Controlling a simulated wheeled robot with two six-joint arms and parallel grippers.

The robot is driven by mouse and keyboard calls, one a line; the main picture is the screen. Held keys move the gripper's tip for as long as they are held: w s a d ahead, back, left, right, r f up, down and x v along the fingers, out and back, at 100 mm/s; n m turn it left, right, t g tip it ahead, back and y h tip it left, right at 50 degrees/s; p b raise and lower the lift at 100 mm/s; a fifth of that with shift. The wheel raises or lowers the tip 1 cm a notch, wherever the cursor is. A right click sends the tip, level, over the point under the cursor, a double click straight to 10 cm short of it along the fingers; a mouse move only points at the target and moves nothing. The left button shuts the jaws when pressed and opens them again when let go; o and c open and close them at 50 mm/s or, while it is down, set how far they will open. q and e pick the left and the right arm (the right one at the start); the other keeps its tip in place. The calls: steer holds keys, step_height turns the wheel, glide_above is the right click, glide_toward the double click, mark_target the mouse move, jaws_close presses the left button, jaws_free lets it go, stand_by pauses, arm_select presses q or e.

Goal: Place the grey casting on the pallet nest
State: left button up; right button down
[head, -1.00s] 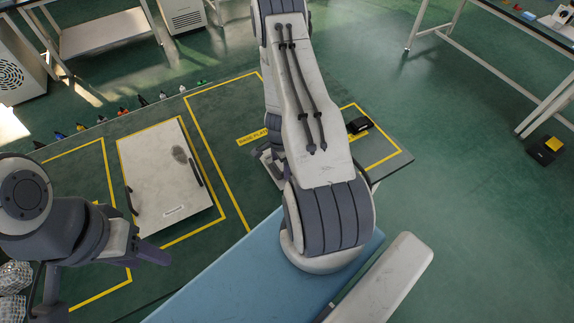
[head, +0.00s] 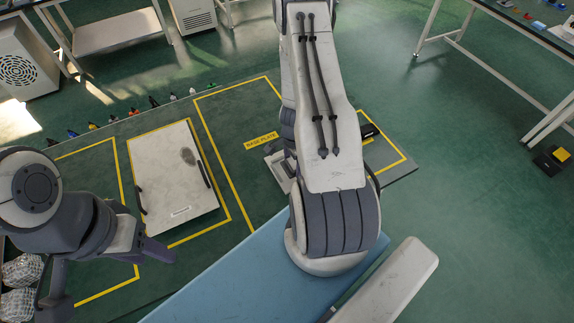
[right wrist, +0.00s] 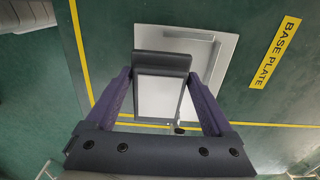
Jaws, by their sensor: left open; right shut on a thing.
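In the right wrist view my right gripper (right wrist: 161,98) is shut on a dark grey, frame-like piece (right wrist: 161,61), which looks like the grey casting. Its open middle shows a pale surface behind it. Beyond it lies a light grey square piece with a raised edge (right wrist: 224,48), perhaps the pallet nest; the held piece hides part of it. I cannot tell whether the two touch. In the head view my right arm hides the right gripper and the held piece; a pale edge (head: 275,160) shows beside the arm. My left gripper (head: 157,250) is open and empty at the left.
A white plate with dark handles (head: 178,180) lies in a yellow outline on the green table. A yellow BASE PLATE label (head: 261,140) also shows in the wrist view (right wrist: 275,53). A black item (head: 369,131) sits right of my arm. Small coloured items line the far edge.

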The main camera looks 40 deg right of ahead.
steer(key=s+d+r, duration=0.4)
steer(key=s+r, duration=0.2)
steer(key=s, duration=0.2)
steer(key=w+a+n, duration=0.2)
steer(key=w+a+n+b, duration=0.1)
steer(key=w+a+n, duration=0.1)
steer(key=w, duration=0.1)
steer(key=shift+n, duration=0.4)
arm_select(q)
step_height(320, 180, down, 4)
steer(key=b, duration=0.2)
steer(key=shift+f+b, duration=0.25)
steer(key=shift+b, duration=0.1)
arm_select(e)
steer(key=w+a+r+n, duration=0.1)
steer(key=w+a+n, duration=0.3)
steer(key=a+n, duration=0.4)
steer(key=w+a+n, duration=0.4)
steer(key=a+n, duration=0.3)
steer(key=a, duration=0.3)
steer(key=shift+a+r+n, duration=0.35)
steer(key=shift+r+n, duration=0.05)
